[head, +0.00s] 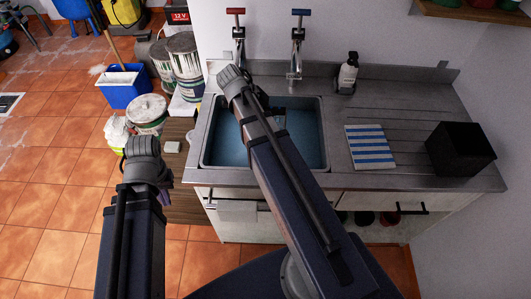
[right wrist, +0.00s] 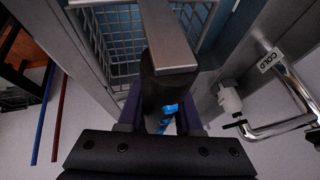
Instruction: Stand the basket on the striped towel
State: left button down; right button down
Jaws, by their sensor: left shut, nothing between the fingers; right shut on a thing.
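The striped towel (head: 370,147), white with blue stripes, lies flat on the drainboard right of the sink. A wire basket (right wrist: 109,42) shows in the right wrist view, with a flat grey bar (right wrist: 170,45) above its mesh. My right gripper (right wrist: 165,112) is shut on the basket by this bar's dark end. In the head view my right arm reaches over the sink and hides the basket and its fingers. My left gripper (head: 166,193) is shut and empty, left of the counter's front; its wrist mostly hides it.
The sink (head: 215,150) has two taps behind it. A soap bottle (head: 347,75) stands behind the towel and a black box (head: 460,150) to its right. Paint tins (head: 184,60) crowd the left. Bare drainboard lies around the towel.

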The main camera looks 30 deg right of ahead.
aim_at(369, 144)
jog(key=z, duration=0.4)
jog(key=i+z, duration=0.15)
jog(key=z, duration=0.65)
jog(key=i+j, duration=0.05)
